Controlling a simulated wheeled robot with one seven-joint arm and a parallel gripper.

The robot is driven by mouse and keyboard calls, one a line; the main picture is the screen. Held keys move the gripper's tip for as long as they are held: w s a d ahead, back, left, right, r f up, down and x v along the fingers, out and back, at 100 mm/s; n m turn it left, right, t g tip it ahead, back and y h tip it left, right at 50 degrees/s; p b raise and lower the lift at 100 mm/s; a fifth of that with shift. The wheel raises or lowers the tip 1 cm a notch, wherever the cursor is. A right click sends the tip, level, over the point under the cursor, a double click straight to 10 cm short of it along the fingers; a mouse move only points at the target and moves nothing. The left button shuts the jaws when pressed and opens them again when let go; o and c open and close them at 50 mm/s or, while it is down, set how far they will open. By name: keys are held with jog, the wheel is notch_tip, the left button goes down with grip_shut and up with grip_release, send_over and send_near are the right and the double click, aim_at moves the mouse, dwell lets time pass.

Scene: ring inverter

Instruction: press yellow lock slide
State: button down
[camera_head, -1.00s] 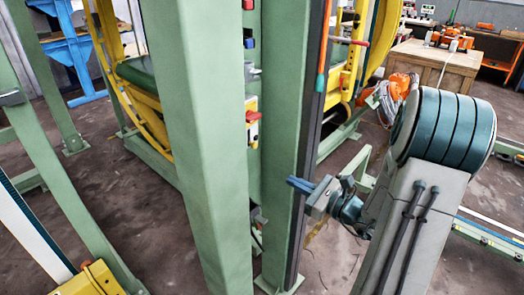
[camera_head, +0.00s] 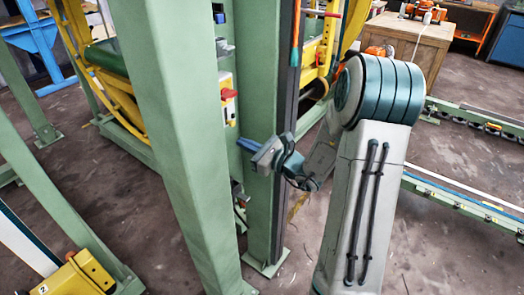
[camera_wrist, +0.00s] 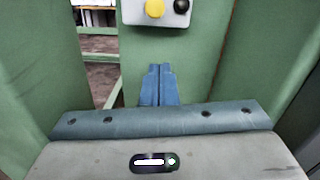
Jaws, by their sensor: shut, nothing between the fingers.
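My gripper (camera_head: 241,144) has blue fingers that are shut and empty. In the head view it points left across the face of a green post (camera_head: 257,75). In the wrist view the closed fingers (camera_wrist: 160,70) point up the picture toward a pale grey box with a round yellow knob (camera_wrist: 155,8) and a black knob (camera_wrist: 181,5) at the top edge. The fingertips appear apart from the box, with green surface showing between. I cannot tell whether this yellow knob is the yellow lock slide; the box is cut off by the frame.
A broad green column (camera_head: 170,120) stands to the left and hides part of the frame. A dark vertical rail (camera_head: 284,130) runs beside the post. Open floor (camera_head: 440,250) lies at the right.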

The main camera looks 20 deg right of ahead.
jog(key=shift+w+a+r+p, duration=0.1)
jog(key=shift+a+r+p, duration=0.15)
jog(key=shift+r, duration=0.75)
jog(key=shift+a+r+p, duration=0.15)
jog(key=shift+a+r, duration=0.05)
jog(key=shift+r, duration=0.75)
jog(key=shift+r+p, duration=1.2)
jog(key=shift+r, duration=0.7)
jog(key=shift+f, duration=0.1)
notch_tip(320, 180, down, 5)
jog(key=d+b, duration=0.1)
jog(key=b, duration=0.3)
jog(key=v, duration=1)
jog(key=shift+r, duration=0.45)
